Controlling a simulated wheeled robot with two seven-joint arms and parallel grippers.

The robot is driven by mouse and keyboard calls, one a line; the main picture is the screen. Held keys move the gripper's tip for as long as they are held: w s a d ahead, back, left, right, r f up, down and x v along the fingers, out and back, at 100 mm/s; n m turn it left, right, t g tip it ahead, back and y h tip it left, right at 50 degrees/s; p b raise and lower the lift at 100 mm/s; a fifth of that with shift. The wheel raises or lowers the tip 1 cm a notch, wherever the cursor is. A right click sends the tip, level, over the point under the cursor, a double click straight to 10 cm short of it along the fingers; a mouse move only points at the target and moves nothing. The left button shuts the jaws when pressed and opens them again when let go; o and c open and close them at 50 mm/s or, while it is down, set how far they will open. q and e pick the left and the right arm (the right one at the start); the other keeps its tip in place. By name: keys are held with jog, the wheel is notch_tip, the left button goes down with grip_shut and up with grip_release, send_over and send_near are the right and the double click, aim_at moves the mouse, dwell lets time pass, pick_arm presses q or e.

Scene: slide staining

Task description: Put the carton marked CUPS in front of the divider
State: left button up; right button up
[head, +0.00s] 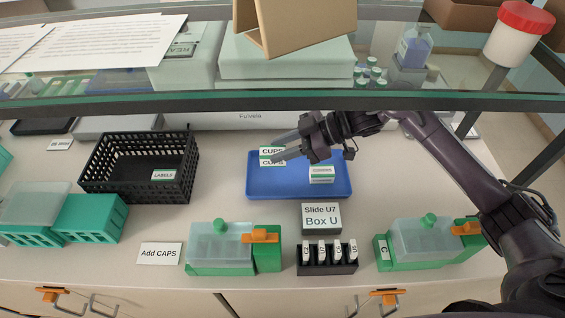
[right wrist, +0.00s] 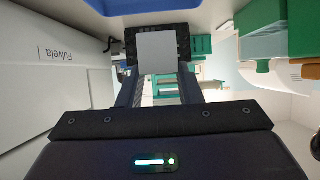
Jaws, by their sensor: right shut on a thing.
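The carton marked CUPS (head: 270,162) is white and green and is at the back left of the blue tray (head: 262,188) in the head view. My right gripper (head: 278,149) reaches in from the right and is shut on it. In the right wrist view a plain pale face of the carton (right wrist: 157,52) shows between the fingers. Whether the carton touches the tray is unclear. I cannot make out a divider. My left gripper is not in view.
A second small carton (head: 321,175) stands on the tray. A black LABELS basket (head: 105,183) is to the left. A glass shelf (head: 300,100) hangs above.

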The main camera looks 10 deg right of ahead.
jog(key=shift+s+r, duration=0.1)
jog(key=shift+r, duration=1.2)
jog(key=shift+s, duration=0.2)
jog(key=s+d+m+t+h, duration=0.6)
jog(key=s+d+m+t, duration=0.2)
jog(key=s+m, duration=0.1)
jog(key=shift+d+r+m, duration=0.2)
jog(key=shift+m, duration=0.4)
